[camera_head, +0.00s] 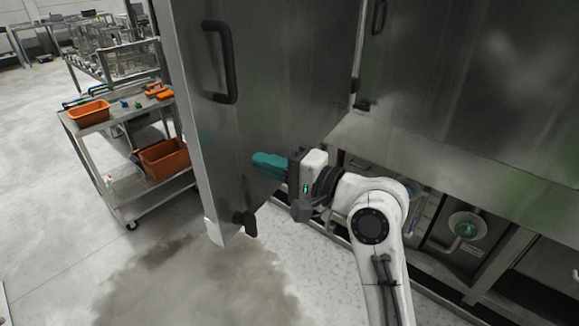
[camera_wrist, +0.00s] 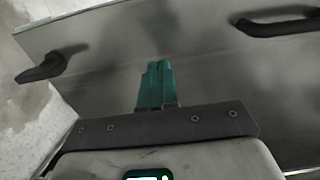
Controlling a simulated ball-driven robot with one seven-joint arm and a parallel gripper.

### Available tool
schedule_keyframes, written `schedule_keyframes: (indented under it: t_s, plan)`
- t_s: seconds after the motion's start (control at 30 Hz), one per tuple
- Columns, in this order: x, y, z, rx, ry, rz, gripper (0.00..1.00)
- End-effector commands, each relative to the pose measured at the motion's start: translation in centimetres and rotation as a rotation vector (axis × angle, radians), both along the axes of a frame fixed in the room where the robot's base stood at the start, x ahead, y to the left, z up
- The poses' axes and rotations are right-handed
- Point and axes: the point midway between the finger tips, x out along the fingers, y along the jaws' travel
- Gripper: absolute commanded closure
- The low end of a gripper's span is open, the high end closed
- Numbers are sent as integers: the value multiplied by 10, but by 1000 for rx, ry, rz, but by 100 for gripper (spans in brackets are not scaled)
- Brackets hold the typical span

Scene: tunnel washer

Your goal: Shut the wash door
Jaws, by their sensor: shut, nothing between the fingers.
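The wash door (camera_head: 290,80) is a tall steel panel that stands swung open from the washer at the centre of the head view. It has a black bar handle (camera_head: 227,62) high up and a dark latch lever (camera_head: 245,222) near its lower corner. My gripper (camera_head: 262,165) is shut and empty, its teal fingers pointing left at the door's inner face. In the wrist view the fingers (camera_wrist: 157,72) lie in front of the door panel (camera_wrist: 200,60), with one dark handle at each side. I cannot tell whether the fingertips touch the panel.
The washer body (camera_head: 480,90) fills the right side, with open lower bays beneath. A steel cart (camera_head: 75,130) with orange bins (camera_head: 163,158) stands at the left behind the door. A wet patch (camera_head: 200,285) darkens the open floor in front.

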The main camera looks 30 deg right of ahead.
Motion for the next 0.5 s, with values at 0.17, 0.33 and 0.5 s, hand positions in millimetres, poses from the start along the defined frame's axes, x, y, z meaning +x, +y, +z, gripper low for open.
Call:
schedule_keyframes:
  t_s: [0.17, 0.33, 0.5]
  plan:
    - [27, 15, 2, -1, 0, 1, 100]
    - [42, 22, 1, -1, 0, 0, 100]
    - [47, 25, 0, -2, 0, -1, 100]
